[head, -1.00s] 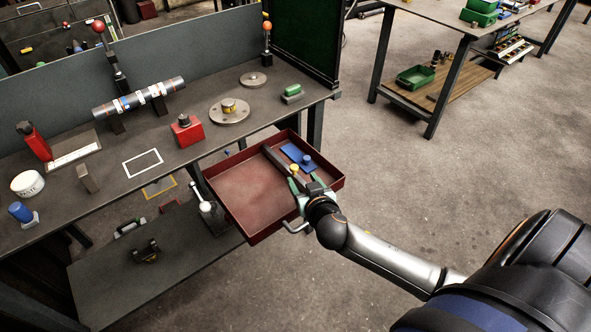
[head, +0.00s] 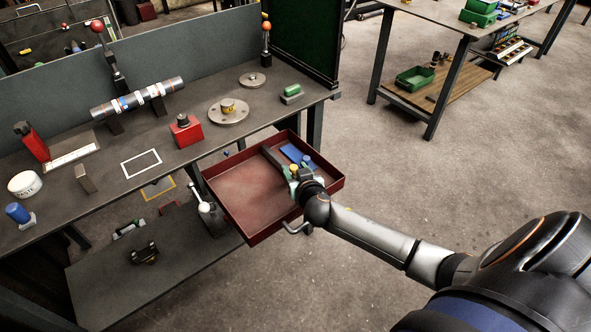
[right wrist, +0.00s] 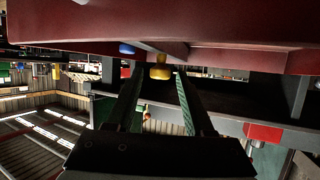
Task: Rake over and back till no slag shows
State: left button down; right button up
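A shallow red tray (head: 240,192) juts out like a drawer from under the workbench edge. A dark straight bar (head: 273,158) lies in it, and a flat blue piece with a blue knob (head: 294,153) lies to the bar's right. A small yellow knob (head: 293,167) stands close to the bar. My right gripper (head: 293,175) is over the tray at this knob. In the right wrist view its fingers (right wrist: 157,80) are apart, with the yellow knob (right wrist: 160,72) between the tips; contact is unclear. I see no slag and cannot identify a rake. My left gripper is out of view.
The workbench (head: 190,160) carries a shaft (head: 138,97) on supports, a red block (head: 186,131), a round flange (head: 229,111) and a green-topped piece (head: 291,95). A bent metal handle (head: 296,228) sticks out at the tray's front.

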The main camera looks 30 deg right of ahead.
grip_shut()
dwell(1.1)
